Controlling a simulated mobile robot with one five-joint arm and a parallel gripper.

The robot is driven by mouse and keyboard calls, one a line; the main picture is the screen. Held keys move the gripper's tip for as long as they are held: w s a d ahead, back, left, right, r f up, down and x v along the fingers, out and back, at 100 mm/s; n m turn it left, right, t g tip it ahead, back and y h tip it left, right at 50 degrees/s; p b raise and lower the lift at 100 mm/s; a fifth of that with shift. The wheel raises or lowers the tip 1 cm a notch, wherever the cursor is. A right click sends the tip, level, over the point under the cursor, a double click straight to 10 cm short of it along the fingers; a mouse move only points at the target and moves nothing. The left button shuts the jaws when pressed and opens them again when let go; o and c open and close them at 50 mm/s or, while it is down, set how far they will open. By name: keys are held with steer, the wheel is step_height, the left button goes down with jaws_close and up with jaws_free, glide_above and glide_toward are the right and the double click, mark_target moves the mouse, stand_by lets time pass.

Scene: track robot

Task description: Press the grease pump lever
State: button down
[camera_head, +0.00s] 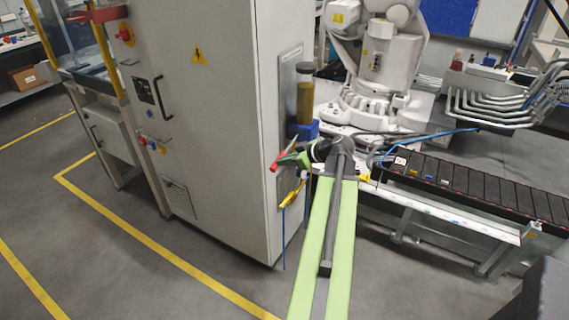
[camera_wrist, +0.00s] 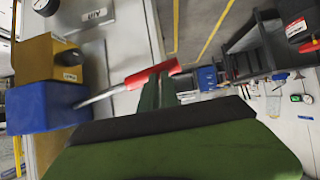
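The grease pump is mounted on the side of a grey cabinet. In the head view it has an amber reservoir (camera_head: 305,97) above a blue pump body (camera_head: 301,131). In the wrist view the blue pump body (camera_wrist: 40,107) is at the left, and a metal lever rod (camera_wrist: 101,95) slants from it to a red handle (camera_wrist: 152,73). The red lever handle also shows in the head view (camera_head: 282,157). My green gripper (camera_head: 292,160) is right at the handle. In the wrist view its narrow fingers (camera_wrist: 159,90) are close together, their tips by the handle; I cannot tell whether they touch.
The tall grey cabinet (camera_head: 215,120) stands close on the left of my arm. A yellow-handled tool (camera_head: 291,194) hangs on its side below the lever. A white robot arm (camera_head: 380,60) and a dark roller conveyor (camera_head: 470,185) are on the right.

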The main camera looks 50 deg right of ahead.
steer(key=shift+w+a+r, duration=0.1)
steer(key=shift+w+a, duration=0.05)
steer(key=shift+w, duration=0.05)
steer(key=w+a+r+p+v, duration=0.1)
steer(key=p+v, duration=0.8)
steer(key=v, duration=0.4)
steer(key=shift+a+r, duration=0.35)
steer(key=shift+r, duration=0.05)
stand_by(0.7)
